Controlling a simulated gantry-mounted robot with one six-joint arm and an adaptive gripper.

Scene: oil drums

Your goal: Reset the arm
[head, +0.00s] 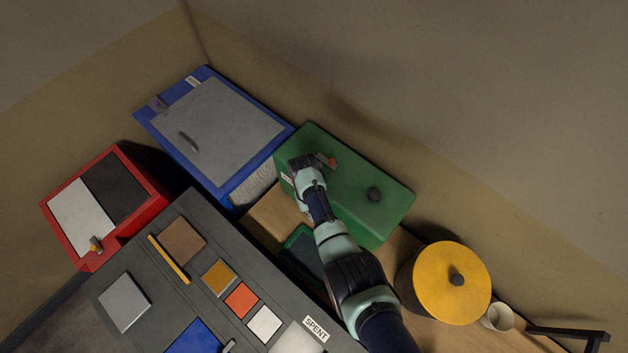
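My arm (343,255) reaches up from the lower right of the head view. A small red-tipped piece (327,161) shows just right of my gripper; I cannot tell whether the two touch. The fingers are dark and too small to tell open from shut, and I see nothing clearly held in them.
A blue bin (215,130) with a grey lid and a red box (105,205) stand left. A grey panel (205,285) with coloured squares and a "SPENT" label fills the lower left. A yellow drum (450,283) and white cup (497,317) stand right. The wall is close behind.

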